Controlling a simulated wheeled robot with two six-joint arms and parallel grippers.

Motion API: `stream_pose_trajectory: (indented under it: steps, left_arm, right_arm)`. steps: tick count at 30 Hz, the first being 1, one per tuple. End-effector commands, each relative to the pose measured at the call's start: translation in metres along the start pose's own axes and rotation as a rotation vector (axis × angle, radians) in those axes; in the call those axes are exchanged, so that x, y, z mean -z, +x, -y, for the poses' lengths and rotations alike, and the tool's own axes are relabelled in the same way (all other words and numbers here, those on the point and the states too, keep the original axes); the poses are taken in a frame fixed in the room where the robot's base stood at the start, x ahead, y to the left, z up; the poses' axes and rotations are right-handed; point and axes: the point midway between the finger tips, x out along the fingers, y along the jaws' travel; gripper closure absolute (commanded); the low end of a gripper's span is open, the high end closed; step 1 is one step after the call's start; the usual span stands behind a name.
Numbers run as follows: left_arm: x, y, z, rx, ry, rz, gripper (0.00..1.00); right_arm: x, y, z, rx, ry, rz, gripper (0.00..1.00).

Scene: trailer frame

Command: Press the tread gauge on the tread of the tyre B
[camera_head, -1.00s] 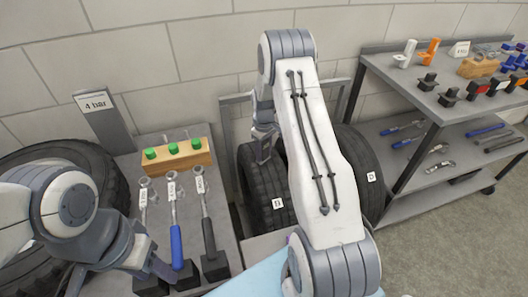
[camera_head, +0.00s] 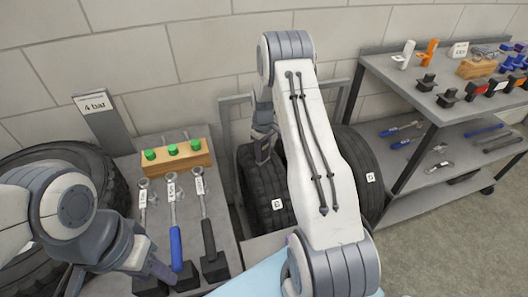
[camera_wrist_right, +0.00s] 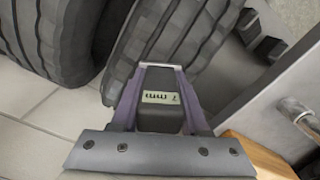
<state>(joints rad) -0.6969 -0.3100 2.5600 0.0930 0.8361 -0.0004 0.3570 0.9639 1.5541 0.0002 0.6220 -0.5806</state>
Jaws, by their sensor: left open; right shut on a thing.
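Tyre B (camera_head: 266,188) stands upright on the floor behind my right arm, with a small white label on it. My right gripper (camera_head: 263,150) is at its upper tread. In the right wrist view my right gripper (camera_wrist_right: 160,105) is shut on the tread gauge (camera_wrist_right: 160,115), a dark block with a small display and a pale metal end. That end lies over the tread of tyre B (camera_wrist_right: 150,45); I cannot tell whether they touch. My left gripper (camera_head: 160,268) is open at the lower left, by the tool handles.
Tyre D (camera_head: 362,160) stands right of tyre B, partly behind my right arm. A grey bench (camera_head: 228,240) at left holds several labelled tools and a wooden block (camera_head: 190,167) with green caps. A shelf unit (camera_head: 395,85) stands at right.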

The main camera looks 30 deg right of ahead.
Motion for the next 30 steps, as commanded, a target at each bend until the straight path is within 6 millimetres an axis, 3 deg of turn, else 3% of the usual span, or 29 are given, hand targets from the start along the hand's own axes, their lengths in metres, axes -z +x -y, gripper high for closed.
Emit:
stream_pose_trajectory:
  steps: [8,30]
  left_arm:
    - [0.0,-0.002,0.0,0.0,0.0,0.0,0.5]
    - [0.003,-0.047,-0.003,0.0,0.0,0.0,0.5]
  right_arm:
    - [-0.001,0.0,0.001,0.002,0.0,0.004,1.0]
    - [0.0,-0.059,0.0,0.001,0.0,0.001,1.0]
